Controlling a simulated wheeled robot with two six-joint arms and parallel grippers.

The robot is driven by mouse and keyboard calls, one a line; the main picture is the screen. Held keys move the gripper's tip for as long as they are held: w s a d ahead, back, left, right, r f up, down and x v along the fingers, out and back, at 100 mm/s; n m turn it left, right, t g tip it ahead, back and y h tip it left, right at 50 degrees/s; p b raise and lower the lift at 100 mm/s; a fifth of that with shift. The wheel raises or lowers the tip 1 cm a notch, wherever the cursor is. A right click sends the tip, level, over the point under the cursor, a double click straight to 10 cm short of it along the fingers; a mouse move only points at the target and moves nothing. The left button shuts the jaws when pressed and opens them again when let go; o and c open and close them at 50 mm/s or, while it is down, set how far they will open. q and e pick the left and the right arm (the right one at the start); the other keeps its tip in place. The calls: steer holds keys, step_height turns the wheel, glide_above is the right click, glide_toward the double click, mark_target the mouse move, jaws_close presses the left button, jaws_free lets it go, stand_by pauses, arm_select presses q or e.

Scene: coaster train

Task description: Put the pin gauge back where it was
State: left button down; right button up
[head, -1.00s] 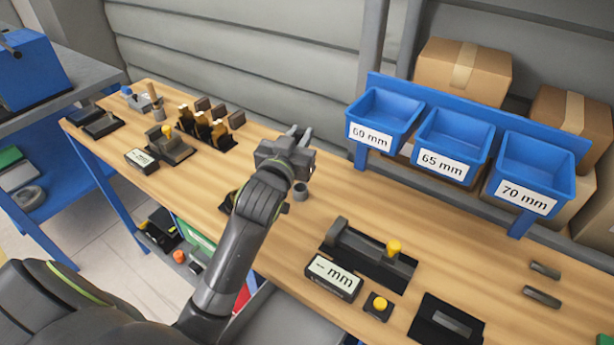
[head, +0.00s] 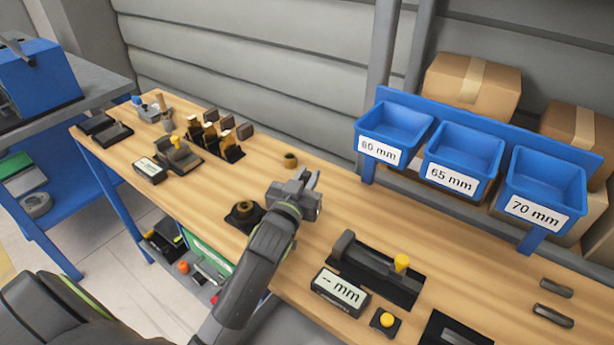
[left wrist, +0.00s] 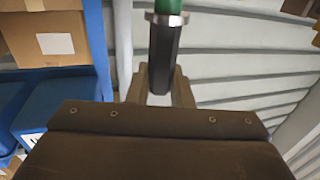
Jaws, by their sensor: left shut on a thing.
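My left gripper (head: 308,180) is over the middle of the wooden bench in the head view, right of a black holder with a round ring (head: 243,214). In the left wrist view its fingers are shut on the pin gauge (left wrist: 160,62), which has a dark faceted handle, a pale metal collar and a green part beyond it. The gauge's far end runs out of that view. The gauge cannot be made out in the head view, where the gripper hides it. My right gripper is not in view.
A small brown ring (head: 290,160) stands behind the gripper. Blue bins marked 60, 65 and 70 mm (head: 452,160) hang at the back right. A measuring fixture (head: 375,268) and a display (head: 340,291) sit at front right. Blocks in a black rack (head: 217,140) stand at left.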

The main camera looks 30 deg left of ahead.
arm_select(q)
steer(key=shift+f, duration=0.4)
steer(key=c, duration=1.3)
jaws_free()
steer(key=shift+f, duration=0.1)
steer(key=shift+s+f, duration=0.1)
steer(key=shift+r, duration=0.4)
steer(key=s+d+b, duration=0.1)
steer(key=s, duration=1)
steer(key=shift+s+d+r, duration=0.25)
steer(key=shift+s+r, duration=0.1)
